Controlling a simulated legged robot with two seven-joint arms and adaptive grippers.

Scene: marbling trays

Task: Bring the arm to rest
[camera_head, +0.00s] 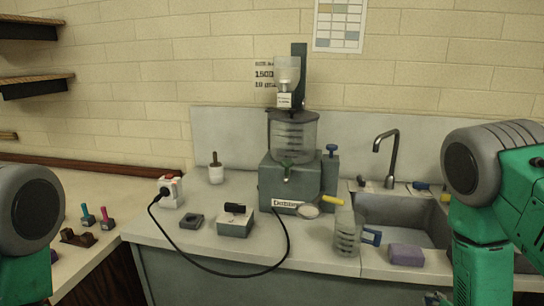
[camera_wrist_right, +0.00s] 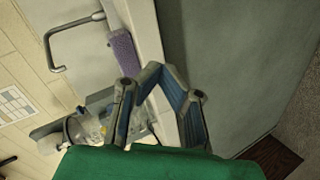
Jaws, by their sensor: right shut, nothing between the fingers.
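My right arm (camera_head: 480,210) comes in at the right edge of the head view, bent downward in front of the sink. My right gripper (camera_wrist_right: 160,85) shows in the wrist view with its blue-padded fingers shut and nothing between them. It hangs in front of the counter's front edge, touching nothing that I can see. In the head view only a small part of it may show at the bottom edge. My left arm (camera_head: 28,225) shows at the left edge; its gripper is out of view.
A dosing machine (camera_head: 290,180) stands at the counter's back. A sink (camera_head: 400,215) with a tap (camera_head: 392,150), a purple sponge (camera_head: 406,255), a clear bottle (camera_head: 346,235) and a small grey box (camera_head: 235,222) are nearby. A black cable (camera_head: 285,255) loops near the front edge.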

